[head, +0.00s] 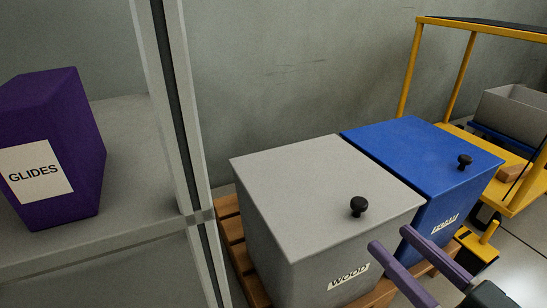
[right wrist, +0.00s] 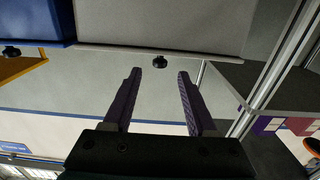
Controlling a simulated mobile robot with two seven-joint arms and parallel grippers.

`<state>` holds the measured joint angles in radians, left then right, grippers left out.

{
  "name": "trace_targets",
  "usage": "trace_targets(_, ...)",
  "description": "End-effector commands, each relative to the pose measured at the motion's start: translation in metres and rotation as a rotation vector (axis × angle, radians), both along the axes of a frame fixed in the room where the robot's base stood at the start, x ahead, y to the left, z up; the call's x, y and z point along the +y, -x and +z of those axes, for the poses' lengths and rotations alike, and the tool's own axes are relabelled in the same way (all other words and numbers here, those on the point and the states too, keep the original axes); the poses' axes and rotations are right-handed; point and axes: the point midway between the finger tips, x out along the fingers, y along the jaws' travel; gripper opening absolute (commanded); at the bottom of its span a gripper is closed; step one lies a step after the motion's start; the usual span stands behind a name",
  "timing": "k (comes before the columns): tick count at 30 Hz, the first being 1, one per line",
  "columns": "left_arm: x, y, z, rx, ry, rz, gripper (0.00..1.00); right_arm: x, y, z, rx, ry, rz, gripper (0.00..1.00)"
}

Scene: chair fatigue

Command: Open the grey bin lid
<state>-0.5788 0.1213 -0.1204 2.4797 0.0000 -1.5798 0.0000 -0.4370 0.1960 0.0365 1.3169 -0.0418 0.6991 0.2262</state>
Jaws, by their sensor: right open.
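The grey bin (head: 280,235), labelled WOOD, stands on a wooden pallet with its flat grey lid (head: 300,185) closed. A black knob (head: 358,206) sits on the lid near its front right edge. My right gripper (head: 390,239) is open and empty, in front of the bin and to the right of the knob in the head view. In the right wrist view, the open fingers (right wrist: 158,73) point toward the grey bin (right wrist: 165,25), and the knob (right wrist: 159,62) shows just beyond and between the fingertips, apart from them. My left gripper is not in view.
A blue bin (head: 425,150) with its own black knob (head: 465,161) stands close beside the grey one. A yellow cart (head: 408,75) is at the right. At the left, a grey shelf (head: 125,140) holds a purple GLIDES bin (head: 75,130), with a metal post (head: 175,110) beside it.

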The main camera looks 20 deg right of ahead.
Motion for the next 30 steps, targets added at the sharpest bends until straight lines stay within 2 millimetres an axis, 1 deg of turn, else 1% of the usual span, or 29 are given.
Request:
trace_targets(1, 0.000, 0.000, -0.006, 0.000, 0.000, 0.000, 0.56, 0.001, -0.009, -0.002, -0.004, 0.001, 0.001, 0.58)
trace_targets(9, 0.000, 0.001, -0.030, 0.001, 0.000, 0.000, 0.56, 0.005, -0.061, -0.003, -0.006, 0.002, 0.002, 0.58)
trace_targets(12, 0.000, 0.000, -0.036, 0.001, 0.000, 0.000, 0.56, 0.006, -0.075, -0.003, -0.002, 0.002, 0.001, 0.58)
trace_targets(15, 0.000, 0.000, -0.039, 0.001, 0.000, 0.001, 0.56, 0.007, -0.084, -0.002, -0.001, 0.002, 0.001, 0.58)
trace_targets(19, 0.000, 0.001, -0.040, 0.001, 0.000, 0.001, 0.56, 0.007, -0.088, 0.000, 0.001, 0.002, 0.000, 0.58)
trace_targets(25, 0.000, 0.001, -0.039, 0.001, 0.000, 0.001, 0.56, 0.007, -0.088, 0.000, 0.001, 0.002, 0.000, 0.58)
trace_targets(26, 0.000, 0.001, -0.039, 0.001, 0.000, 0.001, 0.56, 0.007, -0.088, 0.000, 0.001, 0.002, 0.000, 0.55)
trace_targets(30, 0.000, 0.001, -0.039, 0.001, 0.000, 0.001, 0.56, 0.007, -0.088, 0.000, 0.001, 0.002, 0.000, 0.40)
